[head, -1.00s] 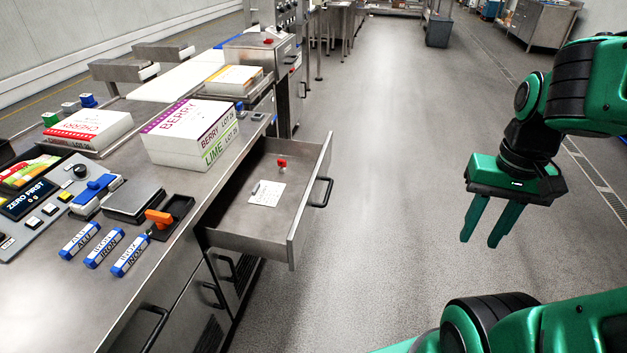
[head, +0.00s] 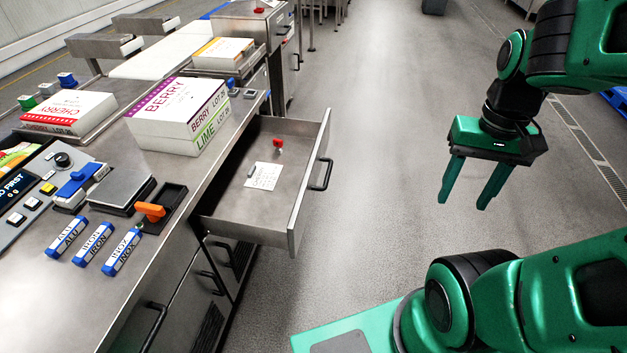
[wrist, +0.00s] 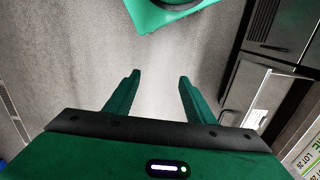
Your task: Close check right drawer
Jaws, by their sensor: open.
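The open drawer (head: 222,219) sticks out from the steel counter in the head view, with a dark bar handle (head: 322,174) on its front. Inside lie a white card (head: 263,176) and a small red-topped item (head: 278,145). In the wrist view, a drawer with a white card (wrist: 257,118) shows at the right. My gripper (head: 461,199) is open and empty, pointing down over the floor, well to the right of the drawer front and apart from it. Its two fingers also show in the wrist view (wrist: 158,95).
The counter (head: 75,305) carries BERRY and LIME boxes (head: 180,115), a CHERRY box (head: 70,112), a small scale plate (head: 117,187), an orange-handled item (head: 150,210) and several blue-white blocks (head: 122,252). Grey floor (head: 390,120) lies clear between drawer and gripper.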

